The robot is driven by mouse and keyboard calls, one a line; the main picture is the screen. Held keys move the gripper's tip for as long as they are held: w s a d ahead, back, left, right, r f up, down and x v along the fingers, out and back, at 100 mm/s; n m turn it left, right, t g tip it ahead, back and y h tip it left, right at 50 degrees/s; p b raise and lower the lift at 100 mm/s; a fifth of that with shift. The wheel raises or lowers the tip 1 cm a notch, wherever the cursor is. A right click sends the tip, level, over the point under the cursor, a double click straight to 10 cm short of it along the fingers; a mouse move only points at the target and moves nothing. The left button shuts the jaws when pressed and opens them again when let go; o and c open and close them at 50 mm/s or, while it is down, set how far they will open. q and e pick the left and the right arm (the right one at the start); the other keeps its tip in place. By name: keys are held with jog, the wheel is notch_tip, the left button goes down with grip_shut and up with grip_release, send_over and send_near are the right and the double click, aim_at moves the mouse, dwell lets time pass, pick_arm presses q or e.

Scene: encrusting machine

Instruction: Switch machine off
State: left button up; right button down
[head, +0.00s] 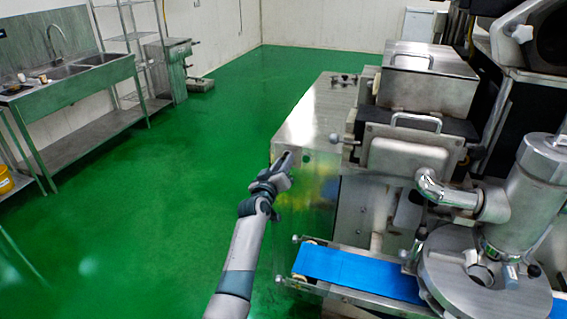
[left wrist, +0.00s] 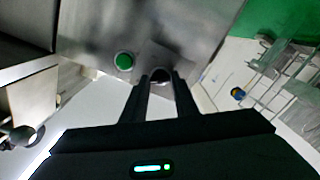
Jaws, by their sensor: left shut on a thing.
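The encrusting machine (head: 318,108) is a steel cabinet on the right of the head view. My left gripper (head: 286,160) is at the cabinet's near left corner, its fingers against the side panel. In the left wrist view, the fingers of my left gripper (left wrist: 160,82) are closed around a small dark round knob (left wrist: 160,74) on the steel panel (left wrist: 190,35). A round green button (left wrist: 124,61) sits just left of the knob. The fingers partly hide the knob, and I cannot tell its turn position. My right gripper is out of view.
A blue conveyor belt (head: 345,270) runs out low in front of the machine. A steel sink bench (head: 75,78) and wire shelves (head: 128,38) stand along the left side. The green floor (head: 190,165) between them is clear.

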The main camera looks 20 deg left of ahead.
pick_arm(q)
jog(key=shift+n, duration=0.7)
jog(key=o, duration=1.1)
jog(key=shift+c, duration=0.2)
jog(key=shift+s, duration=0.1)
jog(key=s+b, duration=0.3)
jog(key=s, duration=1.4)
jog(key=shift+a, duration=0.3)
jog(key=shift+s, duration=0.15)
